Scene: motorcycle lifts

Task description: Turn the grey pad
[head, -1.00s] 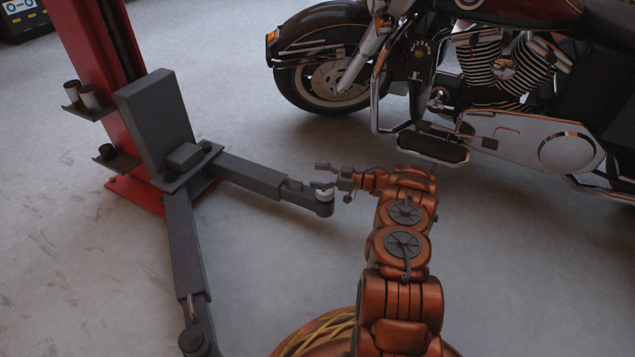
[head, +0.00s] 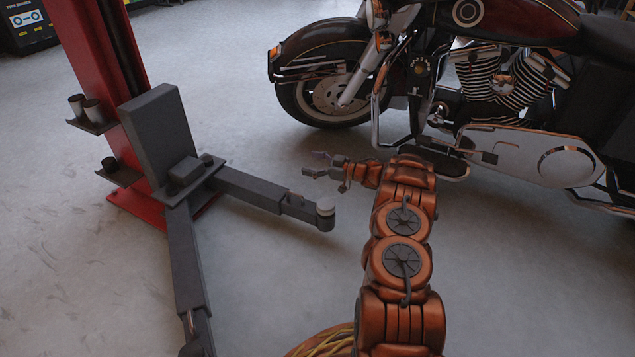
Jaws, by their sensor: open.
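The grey pad (head: 325,204) is a small light disc on top of the dark end of the lift's right swing arm (head: 250,189). My gripper (head: 311,163) is above and behind the pad in the picture, apart from it. Its two fingers point left and are spread, with nothing between them. The whole pad top is in clear view.
A red lift column (head: 92,75) with small shelves holding cups stands at the left. A second swing arm (head: 184,262) reaches toward the front. A motorcycle (head: 480,100) stands at the back right, behind my arm. The floor right of the pad is clear.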

